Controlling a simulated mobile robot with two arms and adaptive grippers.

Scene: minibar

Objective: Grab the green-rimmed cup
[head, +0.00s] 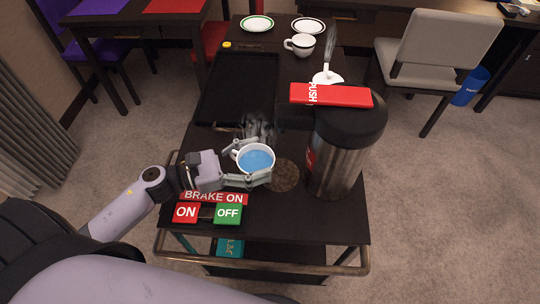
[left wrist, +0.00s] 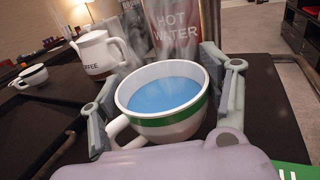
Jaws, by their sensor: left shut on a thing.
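The green-rimmed cup (head: 255,158) is white with a green band and holds blue liquid. It is near the front middle of the cart, left of the steel dispenser. In the left wrist view the cup (left wrist: 160,118) looks about upright, with its handle at lower left. My left gripper (head: 262,161) is shut on the cup, with one finger on each side. Its fingers also flank the cup in the left wrist view (left wrist: 165,88). I cannot tell whether the cup's base touches the cart. My right gripper is not in view.
The hot water dispenser (head: 338,158) with a red PUSH lever (head: 335,96) stands close right of the cup. A round brown patch (head: 286,175) lies between them. A black tray (head: 240,85), a white cup (head: 301,44) and a white coffee pot (left wrist: 98,55) are farther back.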

